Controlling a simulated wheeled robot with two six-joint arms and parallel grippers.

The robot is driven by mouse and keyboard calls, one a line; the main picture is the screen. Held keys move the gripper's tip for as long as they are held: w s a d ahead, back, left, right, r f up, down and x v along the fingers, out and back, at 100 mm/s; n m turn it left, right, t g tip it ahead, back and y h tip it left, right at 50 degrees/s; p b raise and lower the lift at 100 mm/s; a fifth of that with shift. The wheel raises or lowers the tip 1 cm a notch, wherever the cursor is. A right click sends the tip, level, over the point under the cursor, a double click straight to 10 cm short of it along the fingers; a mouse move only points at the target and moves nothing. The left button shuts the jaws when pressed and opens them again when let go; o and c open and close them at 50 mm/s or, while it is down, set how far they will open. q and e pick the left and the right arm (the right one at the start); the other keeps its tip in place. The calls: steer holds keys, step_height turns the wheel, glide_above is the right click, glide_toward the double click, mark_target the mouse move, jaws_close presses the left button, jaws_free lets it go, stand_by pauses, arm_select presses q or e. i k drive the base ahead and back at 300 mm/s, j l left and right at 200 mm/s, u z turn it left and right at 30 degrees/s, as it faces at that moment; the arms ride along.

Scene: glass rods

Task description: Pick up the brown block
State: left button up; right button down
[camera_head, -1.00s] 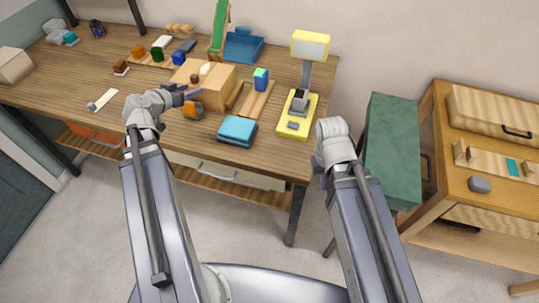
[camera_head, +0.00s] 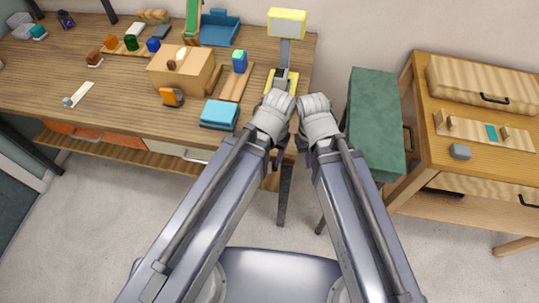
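A small brown block (camera_head: 94,58) sits on the wooden table at the far left, next to a longer board that carries several coloured blocks. It stands well away from both my arms. My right gripper (camera_head: 304,141) is at the table's right end, mostly hidden by its grey wrist, so its fingers are not clear. My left arm's wrist is close beside it on the left, and its gripper is largely covered by the arm. I cannot see anything held in either gripper.
An orange block (camera_head: 110,42), a green block (camera_head: 131,42) and a blue block (camera_head: 153,44) stand on the board. A green cabinet (camera_head: 374,120) stands right of the table.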

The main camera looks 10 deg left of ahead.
mark_target(93, 60)
steer(key=u, duration=2.35)
steer(key=i, duration=2.6)
